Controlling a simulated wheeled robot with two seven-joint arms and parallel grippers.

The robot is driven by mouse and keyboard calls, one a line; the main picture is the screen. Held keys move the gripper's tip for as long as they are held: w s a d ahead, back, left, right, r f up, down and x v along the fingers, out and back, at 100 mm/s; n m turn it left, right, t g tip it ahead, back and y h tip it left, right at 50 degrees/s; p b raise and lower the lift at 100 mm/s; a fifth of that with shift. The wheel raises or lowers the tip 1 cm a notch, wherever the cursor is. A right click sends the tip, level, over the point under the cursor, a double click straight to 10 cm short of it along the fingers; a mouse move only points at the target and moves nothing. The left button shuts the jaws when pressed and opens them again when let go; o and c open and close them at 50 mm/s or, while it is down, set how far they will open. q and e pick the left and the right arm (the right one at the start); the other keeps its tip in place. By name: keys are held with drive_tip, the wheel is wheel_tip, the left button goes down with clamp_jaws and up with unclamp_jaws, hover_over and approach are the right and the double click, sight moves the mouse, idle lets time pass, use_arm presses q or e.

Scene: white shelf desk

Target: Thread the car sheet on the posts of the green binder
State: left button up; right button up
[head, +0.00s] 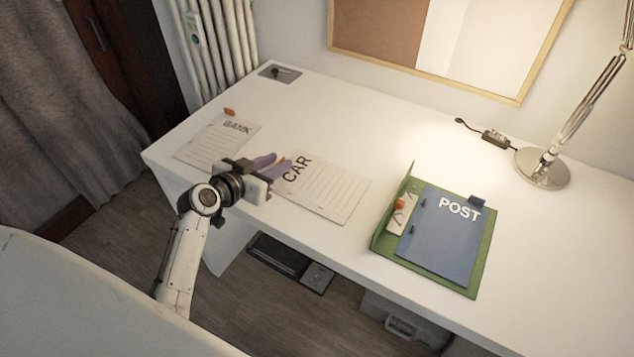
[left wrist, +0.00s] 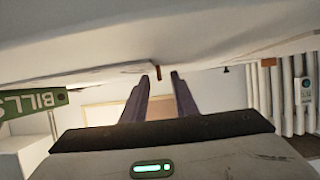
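The car sheet (head: 330,190) lies flat on the white desk, with lines and the word CAR. My left gripper (head: 273,163) is at its left edge, its two dark fingers apart. In the left wrist view, the fingers (left wrist: 160,75) are open, with a small orange-brown tab (left wrist: 158,72) showing between the tips; I cannot tell whether they touch it. The green binder (head: 484,272) lies open to the right, with a blue POST sheet (head: 445,240) in it. Its spine, labelled BILLS (left wrist: 32,102), shows in the left wrist view. My right gripper is not in view.
A bank sheet (head: 212,145) with an orange tab lies at the desk's left. A lamp (head: 545,168) stands at the back right, and a small dark pad (head: 280,73) lies in the far left corner. The desk (head: 390,140) is clear behind the car sheet and binder.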

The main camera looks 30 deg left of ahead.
use_arm(q)
drive_tip(key=shift+w, duration=0.1)
clamp_jaws()
